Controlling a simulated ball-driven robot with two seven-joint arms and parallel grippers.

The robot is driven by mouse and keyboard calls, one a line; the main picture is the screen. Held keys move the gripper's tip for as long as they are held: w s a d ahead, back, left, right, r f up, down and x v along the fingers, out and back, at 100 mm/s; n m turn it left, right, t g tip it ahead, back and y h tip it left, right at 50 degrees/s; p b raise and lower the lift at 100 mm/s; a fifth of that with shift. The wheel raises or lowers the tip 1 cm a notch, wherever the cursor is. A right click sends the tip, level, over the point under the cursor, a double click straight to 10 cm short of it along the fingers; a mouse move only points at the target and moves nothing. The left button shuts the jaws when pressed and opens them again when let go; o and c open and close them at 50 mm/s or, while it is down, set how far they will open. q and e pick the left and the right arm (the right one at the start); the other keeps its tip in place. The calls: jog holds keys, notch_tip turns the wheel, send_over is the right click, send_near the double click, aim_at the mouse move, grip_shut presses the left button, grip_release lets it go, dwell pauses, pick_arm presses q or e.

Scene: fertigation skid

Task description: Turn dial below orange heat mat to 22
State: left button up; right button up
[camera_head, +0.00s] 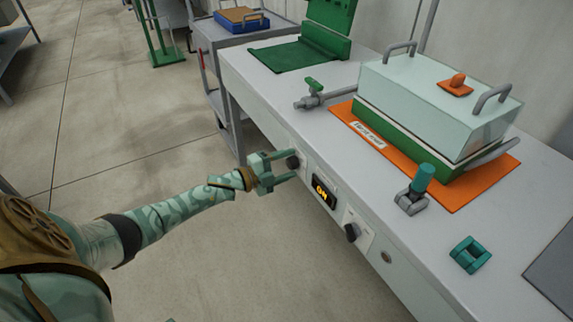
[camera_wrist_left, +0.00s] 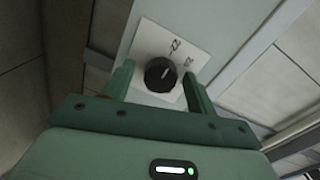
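The orange heat mat (camera_head: 455,197) lies on the bench top under a green tray with a pale lidded box. On the bench's front face below are two black dials on white plates: a left dial (camera_head: 293,162) and a right dial (camera_head: 352,232). My left gripper (camera_head: 287,166) is open at the left dial. In the left wrist view this black dial (camera_wrist_left: 160,74) sits between the two fingers, with a gap on each side. Its pale pointer line tilts up and right; the plate's markings are too small to read surely. My right gripper is not in view.
A black display (camera_head: 322,192) with yellow characters sits between the dials. On the bench are a grey valve with a green handle (camera_head: 313,86), a teal-capped fitting (camera_head: 417,187) and a teal clamp-like block (camera_head: 470,254). The floor before the bench is clear.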

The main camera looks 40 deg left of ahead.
pick_arm(q)
jog(key=shift+s, duration=0.15)
jog(key=p+v, duration=0.4)
jog(key=v, duration=1.2)
jog(key=shift+p, duration=0.35)
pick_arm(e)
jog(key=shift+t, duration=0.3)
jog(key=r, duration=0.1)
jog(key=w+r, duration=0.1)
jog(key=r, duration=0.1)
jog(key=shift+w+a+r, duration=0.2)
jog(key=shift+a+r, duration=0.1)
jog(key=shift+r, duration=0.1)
pick_arm(q)
jog(key=shift+a, duration=0.15)
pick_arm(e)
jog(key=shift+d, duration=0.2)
